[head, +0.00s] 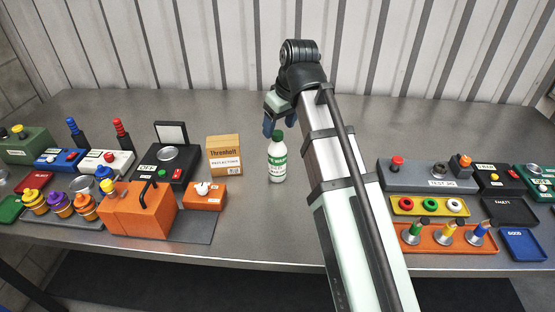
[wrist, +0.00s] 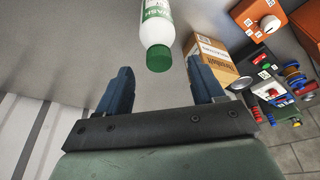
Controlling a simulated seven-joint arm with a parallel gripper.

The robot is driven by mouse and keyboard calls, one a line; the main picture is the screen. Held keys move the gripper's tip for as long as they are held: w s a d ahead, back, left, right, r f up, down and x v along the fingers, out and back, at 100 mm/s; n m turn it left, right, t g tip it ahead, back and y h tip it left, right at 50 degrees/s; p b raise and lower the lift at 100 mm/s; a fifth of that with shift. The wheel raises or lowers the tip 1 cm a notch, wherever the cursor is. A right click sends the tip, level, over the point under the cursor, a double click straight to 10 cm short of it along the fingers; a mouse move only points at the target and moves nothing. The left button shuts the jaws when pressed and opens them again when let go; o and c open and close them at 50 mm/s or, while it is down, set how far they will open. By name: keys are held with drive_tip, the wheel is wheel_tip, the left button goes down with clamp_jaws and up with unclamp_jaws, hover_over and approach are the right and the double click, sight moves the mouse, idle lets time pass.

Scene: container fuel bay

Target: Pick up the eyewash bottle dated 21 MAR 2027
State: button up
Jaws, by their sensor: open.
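A white bottle (head: 277,170) with a green cap and a green and white label stands upright on the grey table in the head view. The date on its label is too small to read. My gripper (head: 279,124) is behind and above its cap, with dark blue fingers apart and nothing held. In the wrist view the bottle (wrist: 157,30) shows cap-first, just ahead of the open fingertips and roughly between them; a piece of its green lettering is visible. No second bottle of this kind shows.
A cardboard box (head: 224,157) and an orange switch box (head: 205,196) stand left of the bottle, with a large orange case (head: 137,210) beyond. Several devices and trays, including an orange tray (head: 408,241), fill the right side. The table behind the bottle is clear.

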sight(278, 133)
drive_tip(key=shift+x, duration=2.2)
drive_tip(key=shift+d, duration=0.1)
clamp_jaws()
